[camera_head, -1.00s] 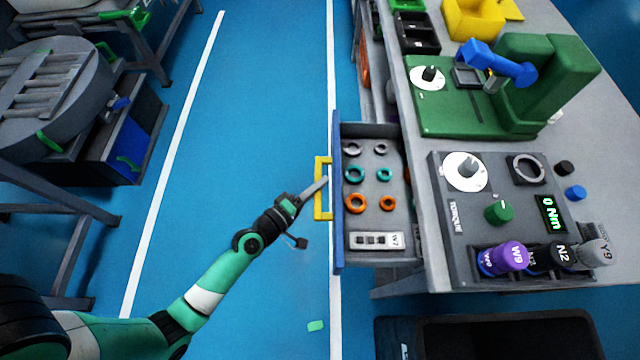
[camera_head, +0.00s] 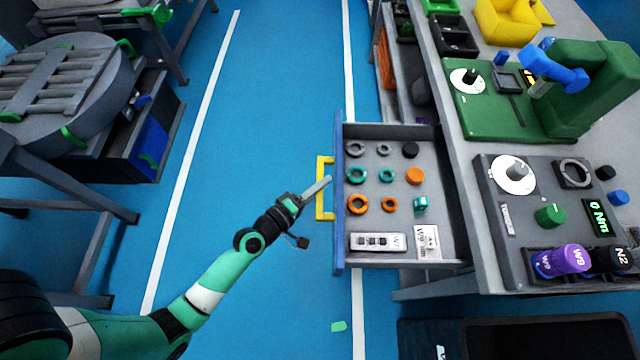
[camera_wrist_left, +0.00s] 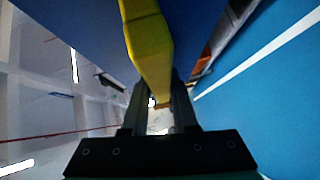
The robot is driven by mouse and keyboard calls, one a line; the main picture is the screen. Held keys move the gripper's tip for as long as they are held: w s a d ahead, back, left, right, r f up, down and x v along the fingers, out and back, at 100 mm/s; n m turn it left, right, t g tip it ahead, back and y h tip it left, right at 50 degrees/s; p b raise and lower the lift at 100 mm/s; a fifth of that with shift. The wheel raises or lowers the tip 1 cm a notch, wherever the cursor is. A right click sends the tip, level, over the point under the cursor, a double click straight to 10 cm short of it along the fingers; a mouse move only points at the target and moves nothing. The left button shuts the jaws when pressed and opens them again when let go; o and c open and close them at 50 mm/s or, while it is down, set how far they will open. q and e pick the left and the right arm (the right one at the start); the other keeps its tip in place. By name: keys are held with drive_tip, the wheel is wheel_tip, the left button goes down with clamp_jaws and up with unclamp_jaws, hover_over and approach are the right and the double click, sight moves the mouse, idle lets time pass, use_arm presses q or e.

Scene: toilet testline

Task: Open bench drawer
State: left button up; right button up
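The bench drawer (camera_head: 340,235) stands pulled out from the bench, its blue front facing left. Its yellow handle (camera_head: 321,188) sticks out from that front. My left gripper (camera_head: 318,188) is at the handle in the head view. In the left wrist view the yellow handle bar (camera_wrist_left: 148,50) runs down between the two dark fingers (camera_wrist_left: 160,100), which close on it. Inside the drawer lie rings in grey, teal and orange, an orange disc, a black knob and white labelled blocks. My right gripper is not in view.
The bench top carries a grey torque panel (camera_head: 510,220) and a green fixture (camera_head: 480,110). A dark bin (camera_head: 430,340) stands below right. Blue floor (camera_head: 250,130) is clear left of the drawer. A grey round-topped station (camera_head: 65,90) stands far left.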

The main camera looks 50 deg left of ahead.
use_arm(q)
drive_tip(key=shift+o, duration=1.4)
drive_tip(key=shift+s, duration=0.1)
drive_tip(key=s+r+b, duration=0.1)
drive_tip(key=s+b, duration=0.1)
drive_tip(key=s, duration=0.9)
drive_tip(key=shift+s+d+r, duration=0.15)
drive_tip(key=shift+d+r, duration=0.2)
